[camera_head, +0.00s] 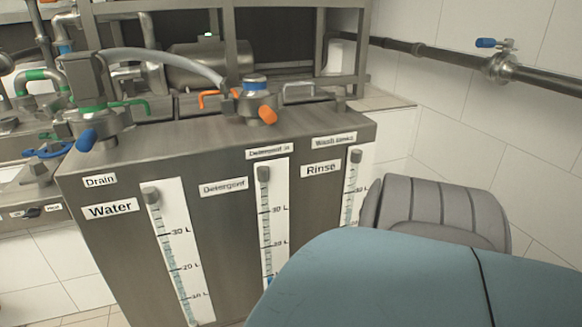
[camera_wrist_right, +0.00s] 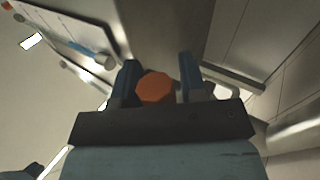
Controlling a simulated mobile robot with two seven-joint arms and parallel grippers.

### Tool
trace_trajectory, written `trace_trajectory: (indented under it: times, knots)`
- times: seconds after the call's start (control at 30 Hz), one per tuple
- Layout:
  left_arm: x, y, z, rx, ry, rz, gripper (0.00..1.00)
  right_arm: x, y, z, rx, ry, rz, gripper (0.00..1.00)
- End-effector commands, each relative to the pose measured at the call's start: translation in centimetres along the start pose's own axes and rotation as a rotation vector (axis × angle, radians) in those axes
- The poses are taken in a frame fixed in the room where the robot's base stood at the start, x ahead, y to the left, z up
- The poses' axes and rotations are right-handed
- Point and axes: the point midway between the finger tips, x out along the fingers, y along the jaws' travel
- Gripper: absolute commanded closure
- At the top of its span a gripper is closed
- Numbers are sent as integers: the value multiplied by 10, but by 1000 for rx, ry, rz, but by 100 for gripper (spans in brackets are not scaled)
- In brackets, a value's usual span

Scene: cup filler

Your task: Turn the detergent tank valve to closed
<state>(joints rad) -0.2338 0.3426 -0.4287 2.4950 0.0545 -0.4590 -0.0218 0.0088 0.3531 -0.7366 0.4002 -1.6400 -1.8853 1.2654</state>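The steel tank unit (camera_head: 220,170) carries Water, Detergent and Rinse labels. The detergent label (camera_head: 223,187) is in the middle, beside a level gauge (camera_head: 274,220). An orange knob (camera_head: 268,115) and an orange lever (camera_head: 208,99) sit on top, with no gripper at them. In the right wrist view, an orange eight-sided knob (camera_wrist_right: 156,88) lies between the fingers of my right gripper (camera_wrist_right: 158,82). The fingers are apart, with a gap at the right finger. I cannot tell whether the left finger touches it. My arm hides the lower right of the tank in the head view. My left gripper is not in view.
Blue knobs (camera_head: 86,140) and green pipes (camera_head: 40,76) stand at the left. A grey hose (camera_head: 165,58) runs over the tank top. A wall pipe with a blue-handled valve (camera_head: 487,43) is at the right. White tiled wall (camera_head: 440,95) lies behind my right arm.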

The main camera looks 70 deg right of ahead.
Motion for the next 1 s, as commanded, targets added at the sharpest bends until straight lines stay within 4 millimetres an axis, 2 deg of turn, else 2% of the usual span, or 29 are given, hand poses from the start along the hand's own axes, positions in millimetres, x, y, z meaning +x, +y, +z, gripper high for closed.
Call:
trace_trajectory:
  times: [0.2,0.33,0.4,0.47,0.73,0.8,1.0]
  knots:
    - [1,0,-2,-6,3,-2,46,0,2,1,-2,1,-1,61]
    - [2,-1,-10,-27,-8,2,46,6,12,3,-2,1,-1,61]
    - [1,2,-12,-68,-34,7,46,13,21,4,-2,2,-1,61]
    - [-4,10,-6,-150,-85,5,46,20,31,6,-1,2,-1,61]
    - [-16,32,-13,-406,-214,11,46,54,82,13,0,1,0,61]
    - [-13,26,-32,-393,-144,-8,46,64,97,15,1,1,0,61]
    - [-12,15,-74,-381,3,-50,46,90,134,20,0,1,0,61]
